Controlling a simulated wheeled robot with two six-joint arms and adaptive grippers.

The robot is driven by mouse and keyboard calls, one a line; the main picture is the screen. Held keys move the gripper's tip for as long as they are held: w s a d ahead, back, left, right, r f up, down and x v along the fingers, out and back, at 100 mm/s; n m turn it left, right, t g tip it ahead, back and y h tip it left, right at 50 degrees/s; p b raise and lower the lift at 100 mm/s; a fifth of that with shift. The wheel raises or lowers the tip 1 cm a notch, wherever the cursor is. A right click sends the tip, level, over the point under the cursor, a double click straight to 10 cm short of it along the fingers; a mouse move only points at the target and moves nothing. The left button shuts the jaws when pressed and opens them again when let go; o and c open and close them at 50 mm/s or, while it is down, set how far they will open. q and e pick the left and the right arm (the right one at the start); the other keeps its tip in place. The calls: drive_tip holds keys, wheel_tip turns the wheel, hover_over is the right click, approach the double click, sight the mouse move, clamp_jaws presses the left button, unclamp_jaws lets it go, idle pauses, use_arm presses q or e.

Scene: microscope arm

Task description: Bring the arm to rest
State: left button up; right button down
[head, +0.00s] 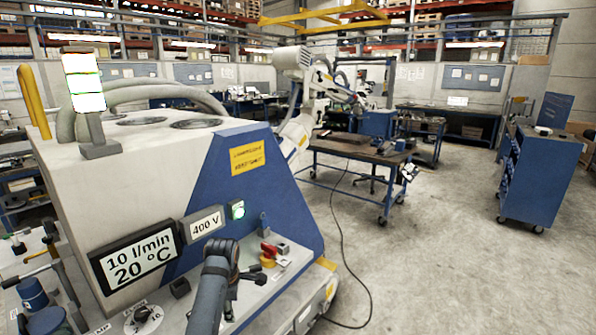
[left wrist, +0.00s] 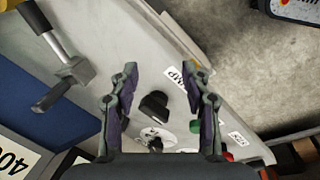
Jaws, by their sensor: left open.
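A white jointed arm (head: 310,100) rises behind the grey and blue machine (head: 130,165) in the head view and reaches right, toward a blue workbench. My left gripper (head: 248,288) is over the machine's front control panel, low in the head view. In the left wrist view my left gripper (left wrist: 160,75) is open, with its fingers spread and nothing between the tips. A black knob (left wrist: 152,104) shows on the panel beyond and between the fingers. I cannot tell if they touch anything. My right gripper is not in view.
The panel carries a red and yellow switch (head: 270,254), a lit green button (head: 237,209) and a dial (head: 142,318). A lever handle (left wrist: 62,60) stands beside the gripper in the left wrist view. A blue cart (head: 538,180) stands right; the floor between is mostly clear, with a cable.

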use_arm(q)
drive_tip(key=s+a+f+m, duration=0.3)
drive_tip(key=s+f+m, duration=0.1)
drive_tip(key=s, duration=0.3)
drive_tip(key=s+a+f+m, duration=0.2)
drive_tip(key=s+f+m, duration=0.25)
drive_tip(key=s, duration=0.35)
drive_tip(key=s+r+m+t, duration=0.2)
drive_tip(key=s+m, duration=1)
drive_tip(key=s, duration=0.5)
drive_tip(key=a+f+g, duration=0.2)
drive_tip(key=a+f, duration=0.1)
drive_tip(key=f, duration=2.2)
drive_tip(key=s+a+f+g, duration=0.1)
drive_tip(key=s+f, duration=1.7)
drive_tip(key=s, duration=0.2)
drive_tip(key=shift+s+a+n, duration=0.15)
drive_tip(key=shift+a+n, duration=0.1)
drive_tip(key=shift+n, duration=0.2)
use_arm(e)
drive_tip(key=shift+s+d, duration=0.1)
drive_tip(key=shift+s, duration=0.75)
